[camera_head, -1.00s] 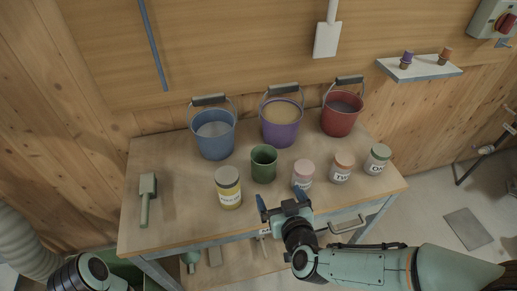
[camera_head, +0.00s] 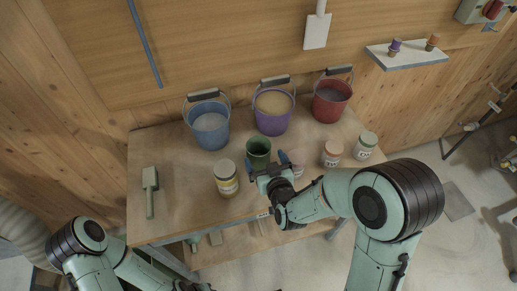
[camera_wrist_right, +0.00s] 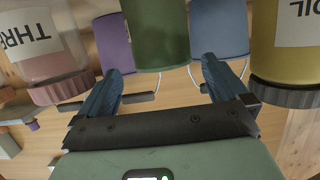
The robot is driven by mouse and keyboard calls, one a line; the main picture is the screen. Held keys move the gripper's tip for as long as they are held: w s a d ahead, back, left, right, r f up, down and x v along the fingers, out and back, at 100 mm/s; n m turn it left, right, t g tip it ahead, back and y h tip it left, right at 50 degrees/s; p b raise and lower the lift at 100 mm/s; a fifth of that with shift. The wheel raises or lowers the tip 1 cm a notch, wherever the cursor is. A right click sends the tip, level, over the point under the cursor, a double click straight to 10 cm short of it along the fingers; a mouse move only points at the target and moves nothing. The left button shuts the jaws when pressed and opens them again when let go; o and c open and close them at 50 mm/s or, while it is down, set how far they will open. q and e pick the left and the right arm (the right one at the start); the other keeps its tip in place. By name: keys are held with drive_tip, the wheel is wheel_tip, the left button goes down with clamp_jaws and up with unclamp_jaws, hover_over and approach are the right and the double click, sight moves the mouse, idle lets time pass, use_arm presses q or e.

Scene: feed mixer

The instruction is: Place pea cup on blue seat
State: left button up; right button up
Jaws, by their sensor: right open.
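The green cup (camera_head: 258,148), which fits the pea cup, stands upright on the wooden bench in front of the purple bucket. My right gripper (camera_head: 267,166) is open, its two blue fingers pointing at the cup from the front. In the right wrist view, which shows the scene upside down, the green cup (camera_wrist_right: 160,30) appears between and beyond the fingertips; I cannot tell whether they touch it. I cannot make out a blue seat; the blue bucket (camera_head: 208,135) stands behind and left of the cup. My left arm shows at lower left, its gripper out of the picture.
A pink jar (camera_head: 298,166), partly hidden, is close right, with an orange-lidded jar (camera_head: 331,154) and a green-lidded jar (camera_head: 365,146) beyond. The purple bucket (camera_head: 272,122) and red bucket (camera_head: 331,108) stand behind.

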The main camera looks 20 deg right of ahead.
sight(259, 147)
drive_tip(key=shift+x, duration=0.85)
drive_tip(key=shift+w+f, duration=0.1)
drive_tip(key=shift+w, duration=0.05)
drive_tip(key=x, duration=0.2)
drive_tip(key=p+x, duration=0.1)
drive_tip(key=x, duration=0.2)
drive_tip(key=shift+r+p, duration=0.25)
drive_tip(key=shift+p, duration=0.05)
use_arm(q)
drive_tip(key=shift+w+r, duration=0.7)
drive_tip(key=shift+r, duration=0.3)
use_arm(e)
drive_tip(key=shift+c, duration=0.7)
drive_tip(key=c, duration=0.7)
